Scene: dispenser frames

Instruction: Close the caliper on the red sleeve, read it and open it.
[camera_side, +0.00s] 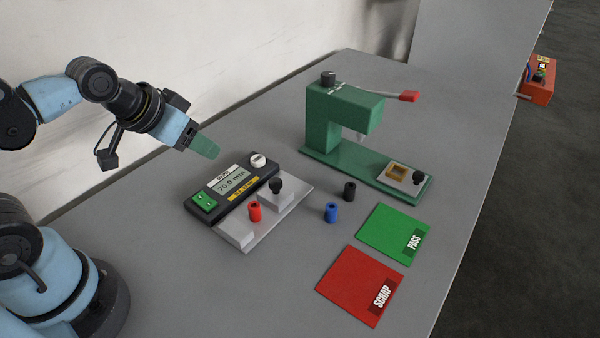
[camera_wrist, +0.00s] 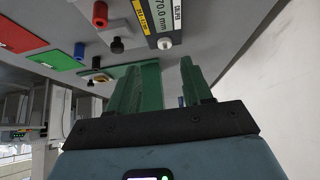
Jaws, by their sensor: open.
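The caliper stands mid-table, its display (camera_side: 232,185) reading 70.0 mm; the display also shows in the wrist view (camera_wrist: 172,14). Its pale base bears a low fixed block (camera_side: 236,233) and a block with a black knob (camera_side: 277,186). The red sleeve (camera_side: 255,212) stands upright between these blocks; it also shows in the wrist view (camera_wrist: 100,14). Whether either block touches it I cannot tell. My gripper (camera_side: 207,149) is open and empty, above and behind the caliper. Its green fingers (camera_wrist: 172,75) are apart in the wrist view.
A blue sleeve (camera_side: 331,213) and a black sleeve (camera_side: 349,191) stand right of the caliper. A green press (camera_side: 342,120) with a red-tipped lever stands behind them. The green PASS pad (camera_side: 391,230) and red SCRAP pad (camera_side: 350,285) lie empty in front.

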